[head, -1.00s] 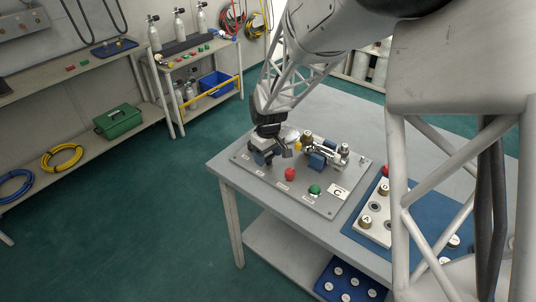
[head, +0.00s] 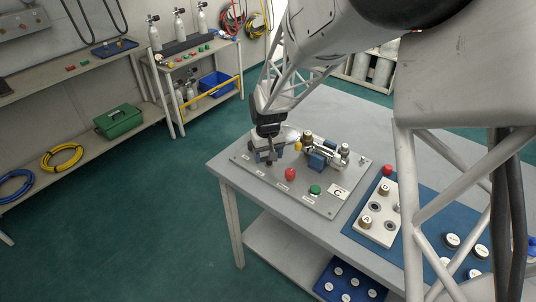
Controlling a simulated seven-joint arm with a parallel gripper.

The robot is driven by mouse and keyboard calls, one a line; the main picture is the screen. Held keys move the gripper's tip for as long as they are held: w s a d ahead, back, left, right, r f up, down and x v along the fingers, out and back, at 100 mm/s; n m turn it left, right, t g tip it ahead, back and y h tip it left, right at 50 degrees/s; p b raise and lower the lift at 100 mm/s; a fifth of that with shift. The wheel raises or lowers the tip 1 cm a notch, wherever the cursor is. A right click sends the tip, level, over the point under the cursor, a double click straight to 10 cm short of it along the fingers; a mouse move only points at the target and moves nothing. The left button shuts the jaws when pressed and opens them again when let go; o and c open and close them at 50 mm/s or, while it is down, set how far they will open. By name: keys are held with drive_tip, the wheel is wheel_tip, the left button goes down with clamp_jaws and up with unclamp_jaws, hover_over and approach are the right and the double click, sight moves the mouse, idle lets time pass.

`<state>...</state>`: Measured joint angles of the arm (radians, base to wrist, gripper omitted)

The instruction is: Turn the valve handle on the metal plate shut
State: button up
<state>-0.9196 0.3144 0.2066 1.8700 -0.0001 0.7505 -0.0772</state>
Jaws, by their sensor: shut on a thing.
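The metal plate (head: 323,206) lies on the grey table and carries the valve fittings. My gripper (head: 268,157) points down over the plate's back left part, low at the valve there. It is shut on the valve handle, which is mostly hidden between and behind the fingers, so its exact angle cannot be read. A yellow piece (head: 298,146) shows just right of the gripper. A brass and steel fitting with a blue block (head: 317,161) stands to the right of it.
A blue mat (head: 357,229) with a pale block (head: 379,228) lies to the right. The table's left part is clear.

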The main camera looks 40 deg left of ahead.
drive_tip(key=m, duration=0.5)
drive_tip(key=shift+w+m, duration=0.1)
drive_tip(key=shift+m, duration=0.2)
drive_tip(key=m, duration=0.5)
drive_tip(key=shift+w+a+m, duration=0.1)
drive_tip(key=shift+m, duration=0.3)
drive_tip(key=o, duration=0.9)
drive_tip(key=shift+o, duration=0.2)
drive_tip(key=shift+r, duration=0.1)
drive_tip(key=shift+r, duration=3.8)
